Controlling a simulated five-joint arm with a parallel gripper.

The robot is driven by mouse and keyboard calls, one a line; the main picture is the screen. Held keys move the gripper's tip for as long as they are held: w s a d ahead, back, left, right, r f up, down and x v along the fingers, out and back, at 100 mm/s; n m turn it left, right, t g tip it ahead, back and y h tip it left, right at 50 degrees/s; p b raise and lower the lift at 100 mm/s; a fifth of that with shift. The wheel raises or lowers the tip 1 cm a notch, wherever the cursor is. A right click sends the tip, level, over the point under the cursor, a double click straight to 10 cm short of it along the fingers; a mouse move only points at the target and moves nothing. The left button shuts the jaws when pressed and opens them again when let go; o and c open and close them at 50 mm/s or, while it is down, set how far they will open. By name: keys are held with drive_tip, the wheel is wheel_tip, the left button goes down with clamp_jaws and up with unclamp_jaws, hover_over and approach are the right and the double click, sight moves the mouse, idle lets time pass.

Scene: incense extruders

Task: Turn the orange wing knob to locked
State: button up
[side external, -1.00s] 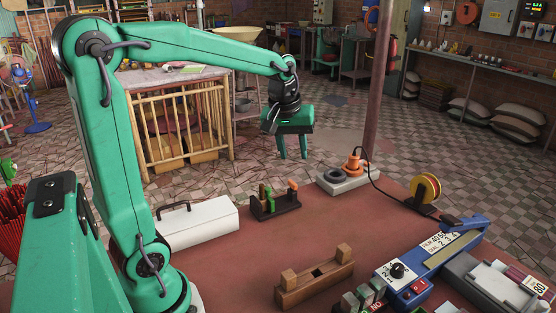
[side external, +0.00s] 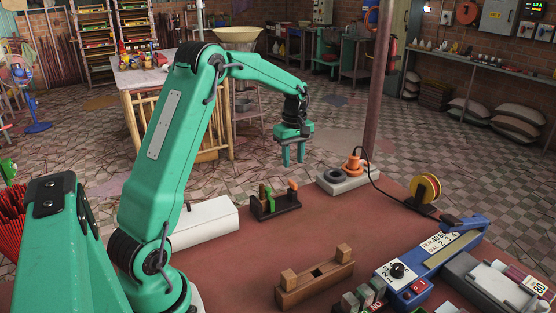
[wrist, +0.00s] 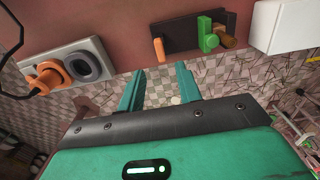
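An orange part (side external: 354,163) with a wide round base stands on a grey plate (side external: 333,187) near the far edge of the red table, beside a black ring. It also shows in the wrist view (wrist: 48,75), at the left. A second orange piece (side external: 292,186), a thin upright tab, stands on a black base (side external: 276,207); it shows in the wrist view too (wrist: 158,48). I cannot tell for sure which is the wing knob, nor any locked mark. My gripper (side external: 293,163) is open and empty, fingers down, beyond the table's far edge and apart from both. Its fingers show in the wrist view (wrist: 158,82).
Green (wrist: 207,35) and brown (wrist: 226,38) parts share the black base. A white box (side external: 205,222) lies left of it. A black cable runs from near the plate toward a yellow-red spool (side external: 426,188). A wooden block (side external: 315,280) and blue device (side external: 420,265) stand nearer.

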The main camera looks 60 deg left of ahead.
sight(293, 182)
drive_tip(key=shift+f, duration=0.15)
drive_tip(key=shift+f, duration=3.8)
clamp_jaws()
